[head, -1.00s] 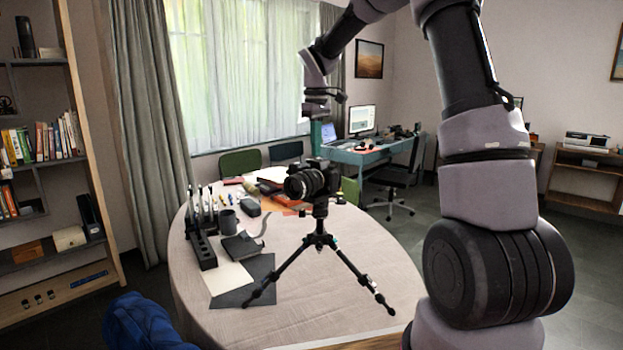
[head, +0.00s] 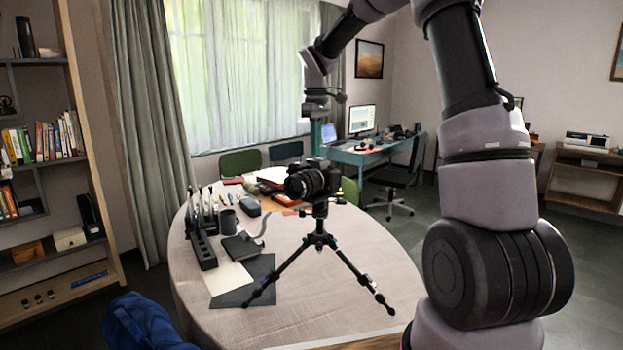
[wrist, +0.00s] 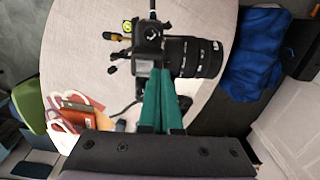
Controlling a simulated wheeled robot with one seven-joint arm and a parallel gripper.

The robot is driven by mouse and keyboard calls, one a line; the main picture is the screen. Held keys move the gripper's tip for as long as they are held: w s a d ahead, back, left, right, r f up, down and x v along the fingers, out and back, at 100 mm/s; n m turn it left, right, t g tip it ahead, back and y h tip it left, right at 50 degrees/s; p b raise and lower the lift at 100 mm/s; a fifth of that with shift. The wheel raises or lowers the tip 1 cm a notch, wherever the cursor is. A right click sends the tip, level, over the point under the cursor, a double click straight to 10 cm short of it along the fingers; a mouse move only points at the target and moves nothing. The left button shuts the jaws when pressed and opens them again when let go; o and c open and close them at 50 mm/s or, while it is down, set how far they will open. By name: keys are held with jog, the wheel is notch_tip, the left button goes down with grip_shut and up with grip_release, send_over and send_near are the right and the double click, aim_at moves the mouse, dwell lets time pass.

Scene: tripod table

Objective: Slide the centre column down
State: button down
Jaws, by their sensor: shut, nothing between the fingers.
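A black camera (head: 312,181) with a large lens sits on top of a black tripod (head: 319,241) standing on the round table. The short centre column (head: 320,211) shows between the camera and the spread legs. My gripper (head: 316,148) is above the camera, pointing down. In the wrist view my gripper (wrist: 160,72) has its green fingers together, empty, with the tips over the camera body (wrist: 148,50). I cannot tell whether the tips touch the camera. The lens (wrist: 193,57) points right in that view. A knob with an orange handle (wrist: 115,36) shows beside the camera.
The tabletop right of the tripod is clear.

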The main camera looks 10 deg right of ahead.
aim_at(316, 161)
jog(key=shift+f, duration=3.35)
jog(key=shift+r, duration=3)
